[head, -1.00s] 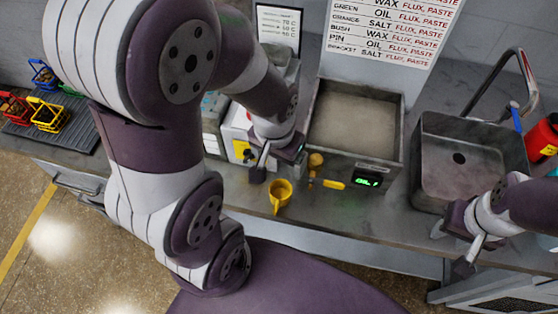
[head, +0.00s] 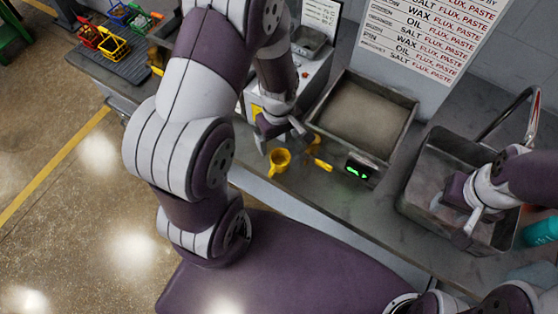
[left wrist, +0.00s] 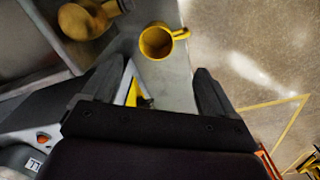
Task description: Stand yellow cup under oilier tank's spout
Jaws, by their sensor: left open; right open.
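The yellow cup (head: 278,161) stands upright on the steel counter near its front edge, its handle to one side. In the left wrist view the cup (left wrist: 156,42) shows just beyond the fingertips, with its handle pointing right. My left gripper (head: 286,143) is open and empty, close behind the cup in the head view. Its two fingers frame empty space in the left wrist view (left wrist: 163,82). My right gripper (head: 478,222) is open and empty over the sink. A white box with a yellow label (head: 256,108) is partly hidden behind my left arm; I see no spout on it.
The sink (head: 424,200) is at right. Coloured baskets (head: 112,45) stand at far left. A teal item (head: 540,232) is beside the sink.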

